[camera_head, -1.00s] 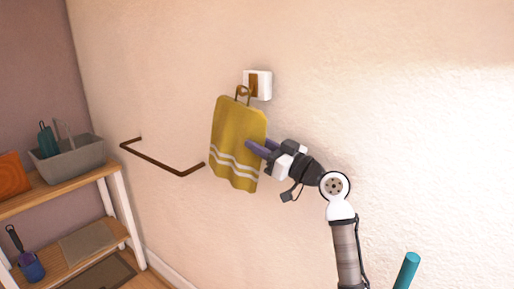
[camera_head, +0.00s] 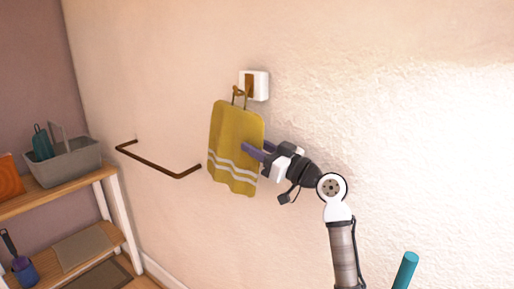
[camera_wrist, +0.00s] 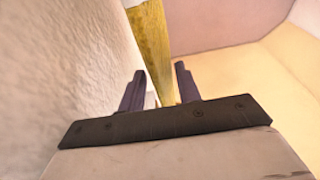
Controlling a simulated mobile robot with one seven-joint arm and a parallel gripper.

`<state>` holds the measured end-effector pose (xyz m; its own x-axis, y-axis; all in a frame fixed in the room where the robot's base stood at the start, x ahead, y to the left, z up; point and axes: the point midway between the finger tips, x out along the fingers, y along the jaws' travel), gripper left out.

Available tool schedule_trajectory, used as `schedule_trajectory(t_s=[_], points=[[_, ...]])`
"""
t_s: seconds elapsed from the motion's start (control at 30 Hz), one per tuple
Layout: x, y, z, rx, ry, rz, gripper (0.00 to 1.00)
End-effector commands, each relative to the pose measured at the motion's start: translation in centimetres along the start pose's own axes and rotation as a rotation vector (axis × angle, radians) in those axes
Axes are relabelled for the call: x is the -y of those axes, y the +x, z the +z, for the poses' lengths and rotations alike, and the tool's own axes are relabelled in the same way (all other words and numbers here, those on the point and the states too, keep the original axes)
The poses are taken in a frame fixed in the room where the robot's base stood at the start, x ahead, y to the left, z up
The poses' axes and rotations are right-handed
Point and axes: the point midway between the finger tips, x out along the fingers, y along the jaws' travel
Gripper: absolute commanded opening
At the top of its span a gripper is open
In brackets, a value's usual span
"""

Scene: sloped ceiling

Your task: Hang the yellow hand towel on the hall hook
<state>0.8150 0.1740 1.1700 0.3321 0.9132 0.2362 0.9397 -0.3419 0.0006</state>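The yellow hand towel (camera_head: 234,140) with pale stripes near its lower edge hangs upright against the wall. Its loop (camera_head: 240,97) reaches up to the brown hook (camera_head: 249,86) on a white wall plate and appears to be over it; the exact contact is too small to tell. My gripper (camera_head: 252,149) is at the towel's right edge. In the wrist view, the fingers (camera_wrist: 158,85) stand apart on either side of the towel (camera_wrist: 153,45), with gaps showing. Part of the towel's lower end is hidden behind the gripper body.
A brown towel bar (camera_head: 160,165) sticks out from the wall left of the towel. A wooden shelf (camera_head: 60,195) at far left holds a grey caddy (camera_head: 72,163). A teal cylinder (camera_head: 405,270) stands at the lower right. The wall right of the hook is bare.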

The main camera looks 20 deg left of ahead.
Motion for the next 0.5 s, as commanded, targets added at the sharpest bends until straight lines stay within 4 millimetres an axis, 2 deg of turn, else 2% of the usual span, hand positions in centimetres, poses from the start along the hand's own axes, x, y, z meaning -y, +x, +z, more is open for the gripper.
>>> schedule_trajectory(t_s=[0.03,0.13,0.37,0.5], points=[[0.00,0.00,-0.02,0.000,0.000,0.000,0.40],[0.00,0.00,0.00,0.000,0.000,0.000,0.53],[0.00,0.00,0.10,0.002,0.001,0.000,0.53],[-0.05,-0.71,0.19,0.000,0.000,0.001,0.53]])
